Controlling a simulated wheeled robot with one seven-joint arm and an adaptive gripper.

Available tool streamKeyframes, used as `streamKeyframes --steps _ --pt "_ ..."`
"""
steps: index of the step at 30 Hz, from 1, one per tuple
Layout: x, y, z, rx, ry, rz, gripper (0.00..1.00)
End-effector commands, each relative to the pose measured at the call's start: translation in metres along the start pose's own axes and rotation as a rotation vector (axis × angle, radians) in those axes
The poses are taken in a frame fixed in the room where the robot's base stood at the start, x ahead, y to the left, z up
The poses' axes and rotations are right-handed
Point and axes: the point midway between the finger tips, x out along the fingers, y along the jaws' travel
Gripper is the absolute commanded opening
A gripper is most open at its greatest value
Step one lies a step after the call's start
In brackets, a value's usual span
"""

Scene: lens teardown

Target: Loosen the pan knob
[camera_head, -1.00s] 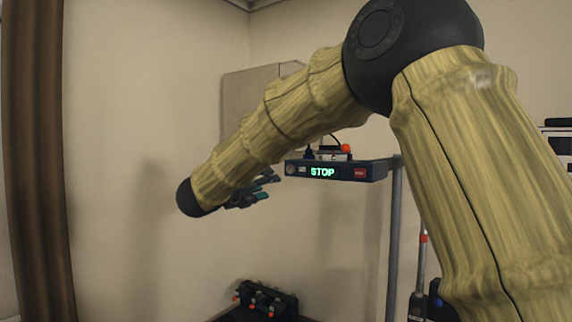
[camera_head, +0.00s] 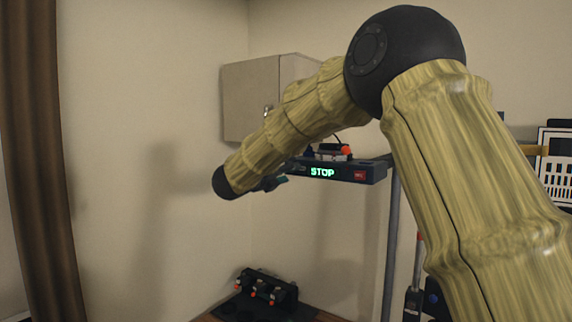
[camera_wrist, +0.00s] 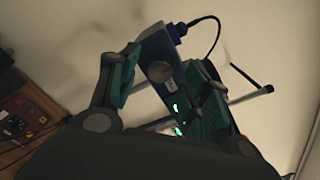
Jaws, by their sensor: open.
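A dark box (camera_head: 350,171) with a lit green STOP display and a red button stands on a grey pole in the head view. In the wrist view a round grey knob (camera_wrist: 158,71) shows on this dark box; I cannot tell for sure that it is the pan knob. My gripper (camera_wrist: 168,60) is open, with one teal-padded finger on each side of the knob in the picture. No contact shows. In the head view my gripper (camera_head: 268,183) is at the left end of the box, mostly hidden by my arm, which also covers the box's left end.
A grey wall cabinet (camera_head: 250,97) is behind my arm. A black stand with several red-tipped knobs (camera_head: 262,292) sits low on a wooden surface. A blue plug with a black cable (camera_wrist: 182,30) is close above the fingers. A white grid panel (camera_head: 555,165) is at right.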

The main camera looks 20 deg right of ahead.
Motion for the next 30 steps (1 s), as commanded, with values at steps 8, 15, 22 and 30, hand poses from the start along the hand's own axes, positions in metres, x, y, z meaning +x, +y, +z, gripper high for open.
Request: streamKeyframes --steps 8,15,22,30 --pt "0.0081 0.0007 -0.0003 -0.001 0.000 0.001 0.48" --pt "0.0078 0.0008 -0.0003 -0.001 0.000 0.001 0.37" --pt "0.0077 0.0008 -0.0002 -0.001 0.000 0.001 0.01" --pt "0.0077 0.0015 -0.0012 -0.024 0.000 0.001 0.01"
